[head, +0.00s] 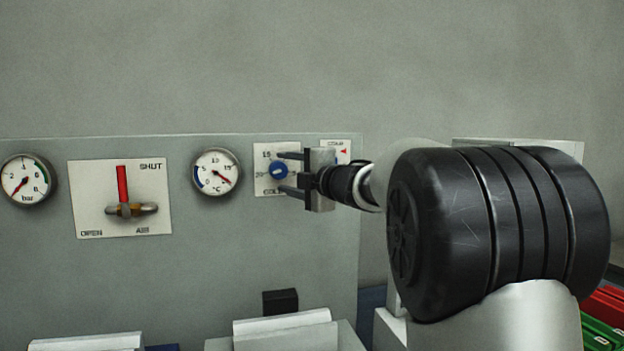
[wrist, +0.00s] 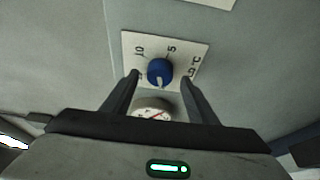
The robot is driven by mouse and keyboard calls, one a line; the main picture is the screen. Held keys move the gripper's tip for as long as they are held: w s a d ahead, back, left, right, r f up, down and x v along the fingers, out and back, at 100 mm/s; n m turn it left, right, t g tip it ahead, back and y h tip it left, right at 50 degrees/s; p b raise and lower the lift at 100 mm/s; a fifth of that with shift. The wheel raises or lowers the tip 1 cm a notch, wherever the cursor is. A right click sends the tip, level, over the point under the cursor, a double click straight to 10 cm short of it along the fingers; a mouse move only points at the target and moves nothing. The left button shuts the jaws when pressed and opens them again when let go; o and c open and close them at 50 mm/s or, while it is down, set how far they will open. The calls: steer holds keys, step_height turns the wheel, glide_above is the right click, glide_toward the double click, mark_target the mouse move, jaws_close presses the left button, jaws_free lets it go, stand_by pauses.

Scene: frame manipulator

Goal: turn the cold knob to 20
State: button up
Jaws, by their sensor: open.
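The cold knob (head: 279,171) is round and blue with a white mark, on a white plate (head: 264,188) on the grey panel. In the head view 15 and 20 show left of it and the lettering below is partly covered. In the wrist view the blue knob (wrist: 160,70) has its white mark pointing down the picture, toward the dial gauge. My gripper (head: 280,172) is open, with one finger above and one below the knob in the head view. In the wrist view (wrist: 160,77) the fingers flank it; I cannot tell whether they touch it.
A °C gauge (head: 216,171) is left of the knob plate, then a valve with a red handle (head: 122,184) and a bar gauge (head: 25,180). Another plate (head: 342,148) is partly hidden behind my gripper. A black block (head: 280,301) and pale boxes are below.

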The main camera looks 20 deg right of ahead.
steer(key=v, duration=1.5)
steer(key=shift+s+d, duration=0.15)
steer(key=shift+s, duration=0.2)
